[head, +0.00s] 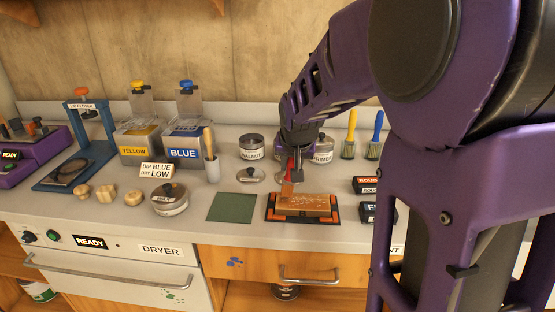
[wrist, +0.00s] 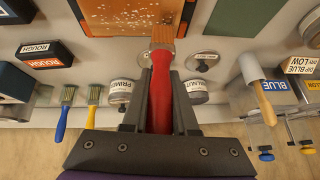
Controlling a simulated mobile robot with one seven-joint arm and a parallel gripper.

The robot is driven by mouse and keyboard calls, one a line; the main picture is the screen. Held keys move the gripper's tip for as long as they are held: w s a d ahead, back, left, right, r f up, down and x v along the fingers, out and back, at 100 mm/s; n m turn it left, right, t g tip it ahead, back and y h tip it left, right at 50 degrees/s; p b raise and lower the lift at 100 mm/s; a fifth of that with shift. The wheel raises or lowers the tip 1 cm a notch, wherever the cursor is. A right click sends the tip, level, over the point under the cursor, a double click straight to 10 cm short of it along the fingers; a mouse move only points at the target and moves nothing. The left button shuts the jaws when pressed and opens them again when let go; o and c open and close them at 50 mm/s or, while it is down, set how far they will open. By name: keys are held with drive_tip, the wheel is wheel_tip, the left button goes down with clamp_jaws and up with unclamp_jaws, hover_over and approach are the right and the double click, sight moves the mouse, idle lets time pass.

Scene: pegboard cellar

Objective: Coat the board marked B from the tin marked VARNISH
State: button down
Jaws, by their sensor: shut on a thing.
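My gripper (head: 296,172) is shut on the red handle of a brush (wrist: 160,85). The tins labelled WALNUT (head: 252,148) and PRIMER (head: 323,151) stand behind. No VARNISH label is readable; my gripper and arm hide the space between these two tins.
A green mat (head: 232,207) lies left of the holder. Yellow- and blue-handled brushes (wrist: 92,100) stand near the PRIMER tin. A loose lid (head: 250,175) lies before the WALNUT tin. A round tin (head: 171,203) stands further left.

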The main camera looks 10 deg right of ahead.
drive_tip(key=shift+s+d+b, duration=1.25)
drive_tip(key=shift+s+d, duration=0.4)
drive_tip(key=shift+d, duration=3.5)
drive_tip(key=shift+w+a+f+p, duration=0.1)
drive_tip(key=shift+w+a+p, duration=0.45)
drive_tip(key=shift+a, duration=1)
drive_tip(key=shift+w+a+p, duration=0.45)
drive_tip(key=shift+a+p, duration=0.15)
drive_tip(key=shift+a, duration=1)
drive_tip(key=shift+w+a+f+p, duration=0.1)
drive_tip(key=shift+w+a+p, duration=0.45)
drive_tip(key=shift+a, duration=1)
drive_tip(key=shift+w+a+r, duration=0.1)
drive_tip(key=shift+w+a, duration=0.1)
drive_tip(key=shift+a, duration=0.5)
drive_tip(key=shift+w+a+r, duration=0.1)
drive_tip(key=shift+w+a, duration=0.1)
drive_tip(key=shift+a, duration=0.45)
drive_tip(key=s+d+b, duration=0.3)
drive_tip(key=d, duration=0.8)
drive_tip(key=shift+s+d, duration=0.2)
drive_tip(key=shift+s, duration=0.15)
